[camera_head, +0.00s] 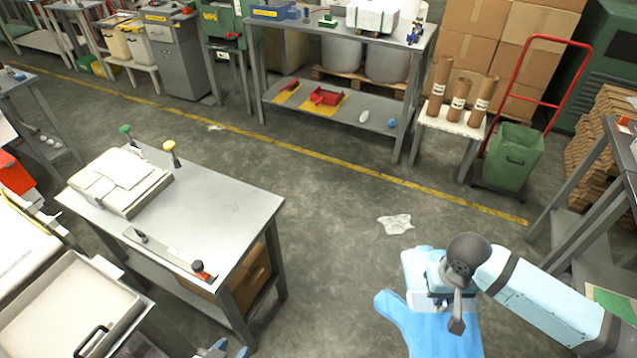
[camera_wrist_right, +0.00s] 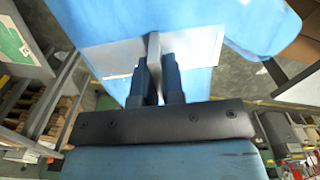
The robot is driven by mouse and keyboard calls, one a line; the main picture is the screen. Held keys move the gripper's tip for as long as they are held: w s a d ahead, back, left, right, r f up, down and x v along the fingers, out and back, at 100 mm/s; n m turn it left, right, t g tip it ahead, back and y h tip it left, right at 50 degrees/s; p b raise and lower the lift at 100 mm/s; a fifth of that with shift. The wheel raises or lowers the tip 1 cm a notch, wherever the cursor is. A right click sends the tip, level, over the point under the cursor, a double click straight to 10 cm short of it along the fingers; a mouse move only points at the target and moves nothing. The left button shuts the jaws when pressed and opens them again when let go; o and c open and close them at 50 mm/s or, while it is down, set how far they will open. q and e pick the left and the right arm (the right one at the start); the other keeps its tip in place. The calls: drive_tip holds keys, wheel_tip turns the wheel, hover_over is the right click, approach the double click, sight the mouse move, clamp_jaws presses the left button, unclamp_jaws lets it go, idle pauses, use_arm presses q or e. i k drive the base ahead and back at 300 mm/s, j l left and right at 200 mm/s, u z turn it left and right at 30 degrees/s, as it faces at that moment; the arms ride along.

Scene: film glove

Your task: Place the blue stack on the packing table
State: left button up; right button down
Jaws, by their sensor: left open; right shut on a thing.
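The blue stack (camera_head: 428,333) is glove-shaped and hangs in the air at the lower right of the head view, over the floor. My right gripper (camera_head: 432,297) is shut on it near a pale rectangular patch. In the right wrist view the gripper's dark fingers (camera_wrist_right: 155,68) pinch a thin edge, with the blue stack (camera_wrist_right: 262,22) spreading behind. My left gripper (camera_head: 222,349) just shows at the bottom edge, open and empty, beside a table leg. A grey table (camera_head: 240,207) stands at the left, apart from the stack; I cannot tell whether it is the packing table.
The grey table holds a pile of white sheets (camera_head: 118,182), two stamp-like tools and a flat metal bar (camera_head: 165,252). Its right part is bare. A crumpled clear sheet (camera_head: 395,223) lies on open floor. A green bin (camera_head: 513,157) on a red trolley stands at the back right.

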sight(216, 216)
drive_tip(key=i+u, duration=0.2)
drive_tip(key=u, duration=0.2)
drive_tip(key=i+l+u, duration=0.15)
drive_tip(key=u, duration=0.25)
drive_tip(key=i+l+u, duration=0.15)
drive_tip(key=u, duration=0.25)
drive_tip(key=i+l+u, duration=0.2)
drive_tip(key=u, duration=0.2)
drive_tip(key=i+l+u, duration=0.2)
drive_tip(key=u, duration=0.15)
drive_tip(key=i+l+u, duration=0.15)
drive_tip(key=l+u, duration=0.25)
